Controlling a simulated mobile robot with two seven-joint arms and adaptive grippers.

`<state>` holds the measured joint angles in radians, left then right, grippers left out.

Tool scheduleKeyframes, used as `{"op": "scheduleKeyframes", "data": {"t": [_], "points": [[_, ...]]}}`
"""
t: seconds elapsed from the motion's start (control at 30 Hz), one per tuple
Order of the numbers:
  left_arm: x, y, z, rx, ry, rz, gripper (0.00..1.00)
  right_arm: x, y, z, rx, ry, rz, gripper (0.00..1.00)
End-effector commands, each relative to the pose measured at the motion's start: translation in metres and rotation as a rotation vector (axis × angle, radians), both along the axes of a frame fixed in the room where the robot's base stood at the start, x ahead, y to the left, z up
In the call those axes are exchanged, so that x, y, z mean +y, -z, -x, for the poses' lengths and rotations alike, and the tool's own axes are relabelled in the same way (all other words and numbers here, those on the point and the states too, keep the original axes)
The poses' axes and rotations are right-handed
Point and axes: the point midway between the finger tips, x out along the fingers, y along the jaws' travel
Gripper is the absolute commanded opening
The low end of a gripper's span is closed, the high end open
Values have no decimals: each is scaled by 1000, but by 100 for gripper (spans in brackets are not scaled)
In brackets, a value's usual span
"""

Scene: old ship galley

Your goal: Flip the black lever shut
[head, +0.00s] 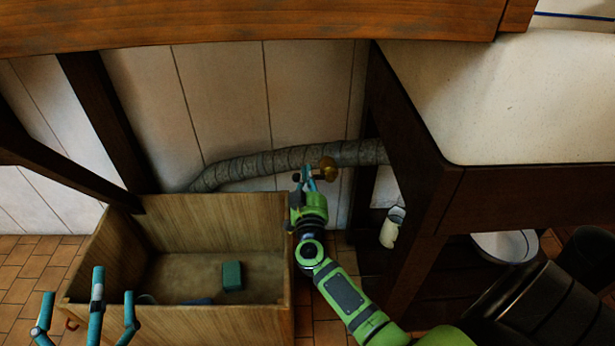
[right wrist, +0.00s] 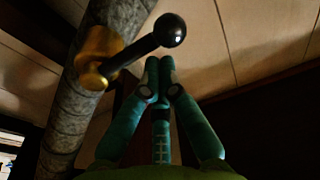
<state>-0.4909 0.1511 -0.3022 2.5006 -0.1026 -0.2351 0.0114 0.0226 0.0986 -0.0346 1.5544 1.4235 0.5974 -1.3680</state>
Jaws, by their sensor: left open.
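The black lever (right wrist: 145,52) ends in a round ball knob and sticks out from a brass valve body (right wrist: 97,55) on a grey pipe (right wrist: 75,110) in the right wrist view. The brass valve also shows in the head view (head: 329,168); the lever is hard to make out there. My right gripper (right wrist: 159,66) has its fingertips together with nothing between them, just below the lever and its knob; I cannot tell whether they touch. In the head view it is beside the valve (head: 309,175). My left gripper (head: 90,290) is open and empty at the lower left.
A wooden crate (head: 210,322) below the pipe holds a green block (head: 232,275). A dark wooden counter frame (head: 440,200) with a pale top stands to the right. A white bowl (head: 505,245) and a dark barrel (head: 540,310) are at the lower right.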

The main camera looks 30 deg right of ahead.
Motion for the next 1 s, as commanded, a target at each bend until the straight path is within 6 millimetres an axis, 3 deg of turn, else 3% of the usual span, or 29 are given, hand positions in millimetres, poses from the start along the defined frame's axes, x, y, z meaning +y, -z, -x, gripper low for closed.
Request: {"op": "scheduleKeyframes", "data": {"t": [0.57,0.8,1.0], "points": [[0,-1,0,-1,1,0,100,0,1,0,4,0,7,0],[9,30,-5,158,-29,-43,100,1,2,-1,23,-1,37,0],[13,45,-5,228,-39,-60,100,2,4,-1,32,-2,52,0]]}}
